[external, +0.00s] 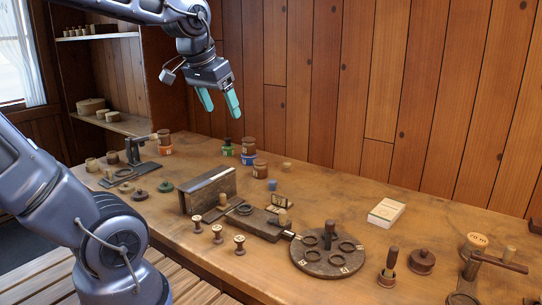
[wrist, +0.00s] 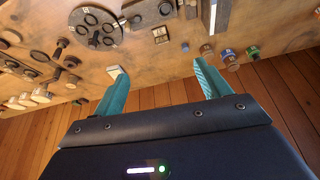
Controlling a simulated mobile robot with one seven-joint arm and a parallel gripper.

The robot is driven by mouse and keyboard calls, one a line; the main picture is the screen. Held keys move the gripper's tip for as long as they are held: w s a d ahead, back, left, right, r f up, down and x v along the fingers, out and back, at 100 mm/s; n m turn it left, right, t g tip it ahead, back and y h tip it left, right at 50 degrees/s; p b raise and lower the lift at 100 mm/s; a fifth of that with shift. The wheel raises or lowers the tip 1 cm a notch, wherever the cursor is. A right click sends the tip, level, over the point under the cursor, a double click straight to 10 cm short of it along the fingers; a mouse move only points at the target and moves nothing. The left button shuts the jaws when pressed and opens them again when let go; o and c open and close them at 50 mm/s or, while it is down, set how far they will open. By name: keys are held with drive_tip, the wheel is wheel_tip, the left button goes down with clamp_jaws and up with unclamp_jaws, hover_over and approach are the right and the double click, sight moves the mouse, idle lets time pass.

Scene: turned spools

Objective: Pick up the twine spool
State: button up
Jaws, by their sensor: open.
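My gripper (external: 222,110) is open and empty, with teal fingers, held high above the back of the wooden workbench. Its fingers also show spread in the wrist view (wrist: 161,70), with nothing between them. Several small turned spools stand on the bench. Another brown spool on an orange base (external: 165,143) is at the back left. I cannot tell which one is the twine spool.
A round dark tray with rings (external: 327,260) is at the front centre, and a white box (external: 386,212) is right of centre. The plank wall (external: 300,80) rises behind. The back centre is fairly clear.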

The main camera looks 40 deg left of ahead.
drive_tip(key=w+d+m, duration=0.2)
drive_tip(key=w+d, duration=0.9)
drive_tip(key=w, duration=0.3)
drive_tip(key=m+g+h, duration=0.1)
drive_tip(key=m+h, duration=0.2)
drive_tip(key=m, duration=0.2)
approach(477, 238)
wheel_tip(477, 238, down, 2)
drive_tip(key=x, duration=1)
drive_tip(key=shift+w+d+f, duration=0.2)
drive_tip(key=shift+w+d, duration=0.05)
drive_tip(key=shift+d, duration=0.1)
drive_tip(key=c, duration=1.1)
drive_tip(key=shift+r, duration=0.15)
